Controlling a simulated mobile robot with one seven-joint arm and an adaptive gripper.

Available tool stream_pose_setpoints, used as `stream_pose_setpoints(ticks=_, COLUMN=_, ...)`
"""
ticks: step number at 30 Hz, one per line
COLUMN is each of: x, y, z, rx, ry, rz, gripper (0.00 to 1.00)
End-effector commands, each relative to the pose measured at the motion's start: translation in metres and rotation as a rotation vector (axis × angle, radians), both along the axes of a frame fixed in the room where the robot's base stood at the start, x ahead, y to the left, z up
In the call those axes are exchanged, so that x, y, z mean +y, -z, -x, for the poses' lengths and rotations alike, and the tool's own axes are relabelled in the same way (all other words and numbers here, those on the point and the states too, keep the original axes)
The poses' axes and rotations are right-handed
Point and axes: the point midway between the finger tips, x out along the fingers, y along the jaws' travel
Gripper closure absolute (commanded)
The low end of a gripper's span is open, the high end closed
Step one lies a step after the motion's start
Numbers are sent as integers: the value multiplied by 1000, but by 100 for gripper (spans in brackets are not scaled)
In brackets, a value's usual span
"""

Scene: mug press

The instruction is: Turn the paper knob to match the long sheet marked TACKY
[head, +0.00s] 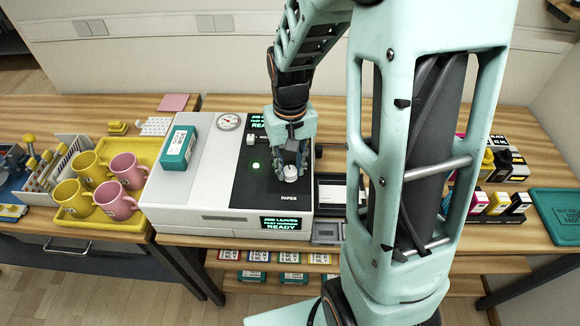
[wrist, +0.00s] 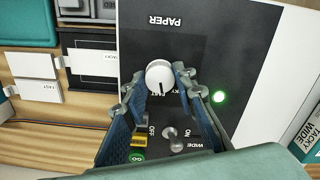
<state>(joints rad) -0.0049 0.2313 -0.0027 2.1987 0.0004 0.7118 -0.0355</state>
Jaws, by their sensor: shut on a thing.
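The white round paper knob (head: 290,173) is on the dark panel of the press (head: 225,180), beside the word PAPER. My gripper (head: 291,163) reaches down to it from above and is shut on it. In the wrist view, the knob (wrist: 158,72) sits between my two fingertips (wrist: 157,84). Its dark pointer line points down in that picture, towards small lettering partly hidden by the fingers. White sheets (wrist: 92,64) lie in a dark tray beside the press, with smaller white pieces (wrist: 38,90) next to it. Their small print is hard to read.
A teal box (head: 178,147) lies on the press lid; the wrist view shows TACKY WIDE on it (wrist: 303,128). A green light (wrist: 219,96) and a switch (wrist: 172,133) are near the knob. A yellow tray (head: 150,150) of mugs stands left; ink boxes (head: 497,204) stand right.

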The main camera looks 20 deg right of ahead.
Motion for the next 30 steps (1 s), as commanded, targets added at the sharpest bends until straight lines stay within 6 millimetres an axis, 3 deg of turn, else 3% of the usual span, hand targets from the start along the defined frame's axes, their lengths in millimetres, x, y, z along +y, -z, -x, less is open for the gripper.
stream_pose_setpoints(ticks=15, x=0, y=0, z=0, rx=0, ry=-440, rz=0, gripper=99)
stream_pose_setpoints(ticks=30, x=0, y=0, z=0, rx=-1, ry=-637, rz=0, gripper=99)
